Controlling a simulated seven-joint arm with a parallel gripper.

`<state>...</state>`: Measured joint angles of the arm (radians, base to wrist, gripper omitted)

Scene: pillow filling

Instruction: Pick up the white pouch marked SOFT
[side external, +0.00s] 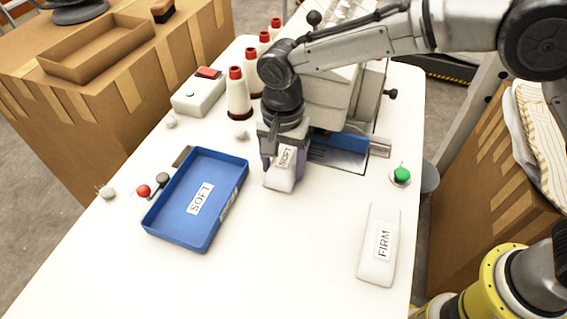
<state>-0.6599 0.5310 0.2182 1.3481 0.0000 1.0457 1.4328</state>
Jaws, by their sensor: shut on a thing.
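The white pouch marked SOFT (281,181) is between the fingers of my gripper (284,165), right of the blue tray. My gripper points down and is shut on the pouch. The fingers cover part of its sides, and its label shows between them. I cannot tell whether the pouch touches the table. A second white pouch, marked FIRM (371,265), lies flat at the front right of the table, apart from my gripper.
A blue tray (176,237) labelled SOFT stands empty to the left. Behind are a sewing machine (338,98), several white cones with red tops (238,97) and a white box (198,97). A green button (402,174) is at the right.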

